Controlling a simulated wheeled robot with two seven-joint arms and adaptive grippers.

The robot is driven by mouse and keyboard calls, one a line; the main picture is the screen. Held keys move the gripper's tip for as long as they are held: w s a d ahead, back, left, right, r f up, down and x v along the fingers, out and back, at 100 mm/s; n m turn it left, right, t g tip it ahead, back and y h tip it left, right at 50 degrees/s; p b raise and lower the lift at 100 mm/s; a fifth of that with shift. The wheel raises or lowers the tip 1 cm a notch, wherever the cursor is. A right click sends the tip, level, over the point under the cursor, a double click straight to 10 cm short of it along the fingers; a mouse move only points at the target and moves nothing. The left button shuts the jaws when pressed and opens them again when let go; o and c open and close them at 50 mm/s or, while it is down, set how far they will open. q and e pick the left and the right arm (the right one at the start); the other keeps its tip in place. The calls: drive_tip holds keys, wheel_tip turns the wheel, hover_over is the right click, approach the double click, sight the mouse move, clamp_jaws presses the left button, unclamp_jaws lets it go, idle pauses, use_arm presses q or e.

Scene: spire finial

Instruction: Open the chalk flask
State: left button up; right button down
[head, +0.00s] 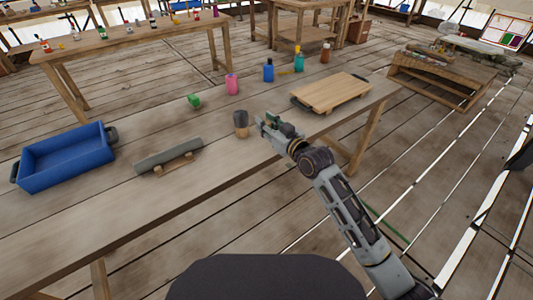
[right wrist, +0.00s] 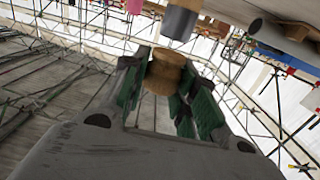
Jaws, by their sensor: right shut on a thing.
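The chalk flask appears to be the small dark grey cylinder (head: 241,117) near the middle of the table in the head view. A tan, cork-like stopper (head: 242,131) shows just below it. My right gripper (head: 258,124) comes in from the right beside them. In the right wrist view, the green-padded fingers of my right gripper (right wrist: 160,85) are shut on the stopper (right wrist: 165,72). The grey cylinder (right wrist: 180,20) shows just beyond it; I cannot tell whether the two touch. My left gripper is not in view.
On the table (head: 100,210), a grey roll on a wooden stand (head: 168,157) and a blue bin (head: 64,158) are to the left. A green block (head: 194,100), a pink cylinder (head: 232,85) and bottles are behind. A wooden board (head: 331,92) is to the right. The front left is clear.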

drive_tip(key=shift+f, duration=0.1)
wheel_tip(320, 180, down, 5)
drive_tip(key=shift+r+b, duration=0.1)
drive_tip(key=shift+b, duration=0.4)
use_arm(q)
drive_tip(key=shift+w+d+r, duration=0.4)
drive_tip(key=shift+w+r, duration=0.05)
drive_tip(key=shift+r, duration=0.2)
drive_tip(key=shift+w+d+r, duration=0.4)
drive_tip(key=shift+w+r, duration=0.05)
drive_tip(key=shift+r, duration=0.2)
use_arm(e)
drive_tip(key=shift+f, duration=0.65)
